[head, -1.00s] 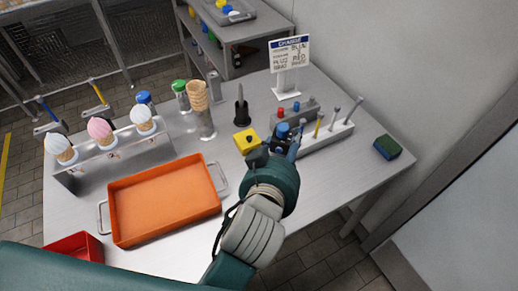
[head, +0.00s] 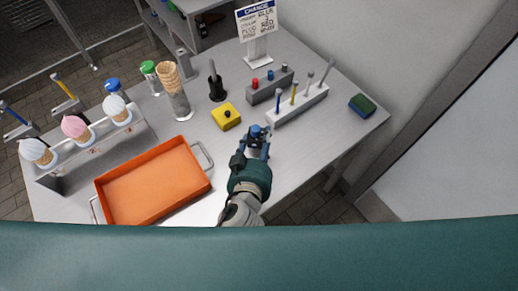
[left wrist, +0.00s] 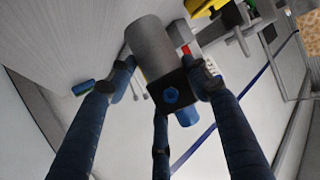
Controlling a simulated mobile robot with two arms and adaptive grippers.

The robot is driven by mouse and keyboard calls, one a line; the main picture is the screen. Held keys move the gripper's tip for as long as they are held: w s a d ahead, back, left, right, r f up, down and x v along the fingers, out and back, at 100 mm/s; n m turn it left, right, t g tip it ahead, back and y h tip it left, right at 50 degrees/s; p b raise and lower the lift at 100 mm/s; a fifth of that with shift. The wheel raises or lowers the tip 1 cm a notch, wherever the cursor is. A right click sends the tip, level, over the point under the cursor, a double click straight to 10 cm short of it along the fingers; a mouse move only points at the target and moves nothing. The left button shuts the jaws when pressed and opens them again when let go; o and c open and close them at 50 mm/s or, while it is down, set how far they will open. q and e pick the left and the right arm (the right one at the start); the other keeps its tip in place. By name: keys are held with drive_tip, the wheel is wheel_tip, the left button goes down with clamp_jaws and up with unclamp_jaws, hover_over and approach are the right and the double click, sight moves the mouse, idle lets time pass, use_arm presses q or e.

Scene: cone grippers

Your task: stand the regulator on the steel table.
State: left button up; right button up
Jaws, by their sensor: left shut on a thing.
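My left gripper (head: 256,143) is over the front part of the steel table (head: 295,150). It is shut on the regulator (head: 257,131), which shows in the head view as a small blue and dark piece between the fingers. In the left wrist view the regulator (left wrist: 154,48) has a grey cylinder, a black block and blue knobs, with the blue fingers around the block. In the head view its lower part is hidden by the gripper, so I cannot tell whether it touches the table. My right gripper is not in view.
A yellow block (head: 227,117) with a black knob lies just beyond and left of the gripper. A white rack (head: 298,106) of upright tools, a grey block (head: 269,88) with red and blue knobs, and an orange tray (head: 150,185) stand nearby. Table right of the gripper is bare.

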sight(259, 154)
use_arm(q)
drive_tip(key=shift+f, duration=2.2)
drive_tip(key=shift+f+b, duration=0.1)
drive_tip(key=shift+b, duration=0.25)
drive_tip(key=o, duration=1.3)
drive_tip(key=shift+o, duration=0.2)
